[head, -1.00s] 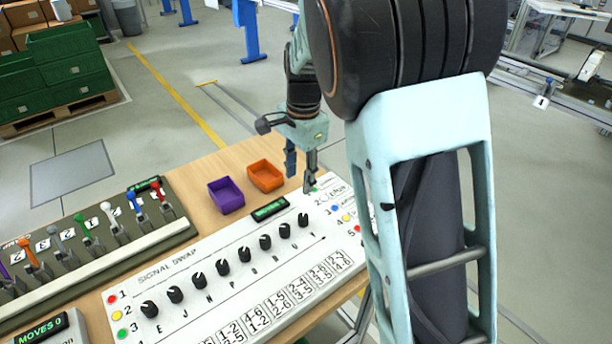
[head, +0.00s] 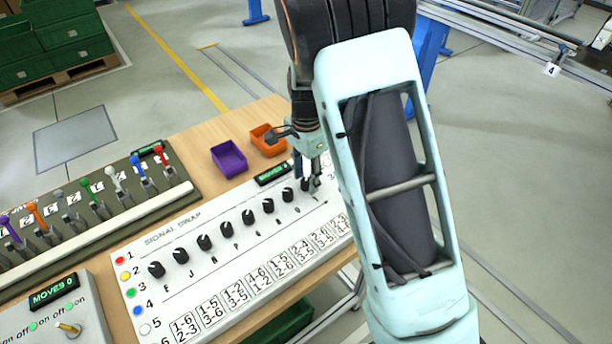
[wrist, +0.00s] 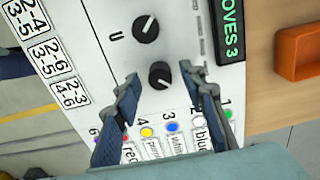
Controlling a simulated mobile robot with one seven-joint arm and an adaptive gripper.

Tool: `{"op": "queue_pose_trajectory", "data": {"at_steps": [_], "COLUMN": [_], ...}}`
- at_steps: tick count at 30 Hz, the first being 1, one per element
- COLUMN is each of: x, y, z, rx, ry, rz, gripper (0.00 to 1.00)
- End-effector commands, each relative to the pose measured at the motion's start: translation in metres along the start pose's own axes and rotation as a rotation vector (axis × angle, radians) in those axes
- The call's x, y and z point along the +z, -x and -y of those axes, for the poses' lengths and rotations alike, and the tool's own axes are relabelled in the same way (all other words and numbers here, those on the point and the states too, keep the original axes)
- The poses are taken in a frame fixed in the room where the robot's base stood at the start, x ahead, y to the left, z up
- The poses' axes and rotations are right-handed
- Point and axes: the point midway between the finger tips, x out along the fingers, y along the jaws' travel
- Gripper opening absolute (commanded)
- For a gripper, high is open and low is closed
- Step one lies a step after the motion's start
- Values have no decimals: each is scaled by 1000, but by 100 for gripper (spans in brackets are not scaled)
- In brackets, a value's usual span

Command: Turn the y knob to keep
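The white signal swap panel (head: 215,222) carries a row of black knobs. The rightmost knob (head: 305,184) is the one at my gripper (head: 309,172); it also shows in the wrist view (wrist: 160,75), beside the knob marked U (wrist: 146,29). I take it for the y knob, but its own letter is hidden or unreadable. In the wrist view, my gripper (wrist: 158,77) is open, with one finger on each side of this knob. Whether the fingers touch it I cannot tell. No word "keep" is readable.
A display reading MOVES 3 (wrist: 230,35) sits at the panel's edge. A purple bin (head: 229,158) and an orange bin (head: 268,140) stand behind the panel. A lever board (head: 100,218) and a switch box (head: 60,320) lie to the left.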

Motion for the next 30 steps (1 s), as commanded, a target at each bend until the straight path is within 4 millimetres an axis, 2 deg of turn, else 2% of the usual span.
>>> {"op": "queue_pose_trajectory", "data": {"at_steps": [6,17,30], "x": [0,0,0], "y": [0,0,0], "z": [0,0,0], "rx": [0,0,-2], "ry": [0,1,94], "rz": [0,0,1], "gripper": [38,0,0]}}
